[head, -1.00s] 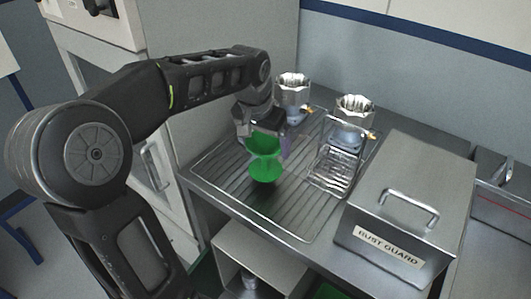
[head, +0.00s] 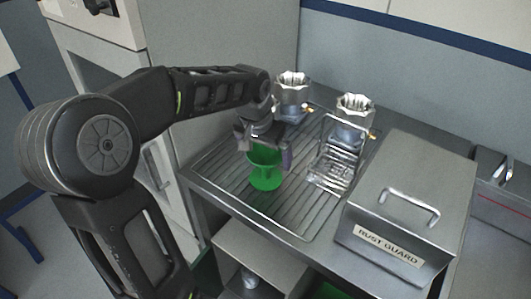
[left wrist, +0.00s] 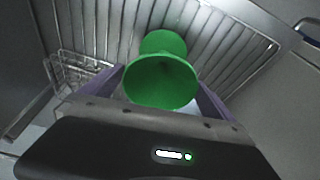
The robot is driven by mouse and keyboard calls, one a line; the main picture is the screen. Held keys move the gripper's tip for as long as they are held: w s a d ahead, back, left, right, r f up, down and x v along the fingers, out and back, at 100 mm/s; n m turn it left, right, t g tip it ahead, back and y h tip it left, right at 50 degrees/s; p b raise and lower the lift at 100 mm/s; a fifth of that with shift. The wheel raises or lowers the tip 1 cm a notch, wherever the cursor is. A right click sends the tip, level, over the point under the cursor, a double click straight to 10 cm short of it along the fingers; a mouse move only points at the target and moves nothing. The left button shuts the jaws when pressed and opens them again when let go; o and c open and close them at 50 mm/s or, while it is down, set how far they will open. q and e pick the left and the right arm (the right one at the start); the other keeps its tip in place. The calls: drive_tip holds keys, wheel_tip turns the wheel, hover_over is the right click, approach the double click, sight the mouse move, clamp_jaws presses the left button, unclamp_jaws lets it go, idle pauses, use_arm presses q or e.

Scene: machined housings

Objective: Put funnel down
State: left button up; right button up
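The green funnel (head: 265,177) is upright, with a wide mouth at the top, a narrow waist and a flared base. It is low over the ridged metal drain tray (head: 222,183), and its base appears to touch it. My left gripper (head: 265,156) is above the funnel with one finger on each side of its upper cup. In the left wrist view the funnel's round mouth (left wrist: 160,82) faces the camera between the purple fingers. The fingers lie close against its sides; fingertip contact is partly hidden. My right gripper is not in view.
Two metal housings (head: 293,88) (head: 353,112) stand behind the tray. A wire rack (head: 333,168) is right of the funnel. A metal box labelled RUST GUARD (head: 405,190) stands farther right. The front and left of the tray are clear.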

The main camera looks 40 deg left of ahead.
use_arm(q)
drive_tip(key=v, duration=1.2)
drive_tip(key=shift+r, duration=0.2)
drive_tip(key=shift+w+f, duration=0.1)
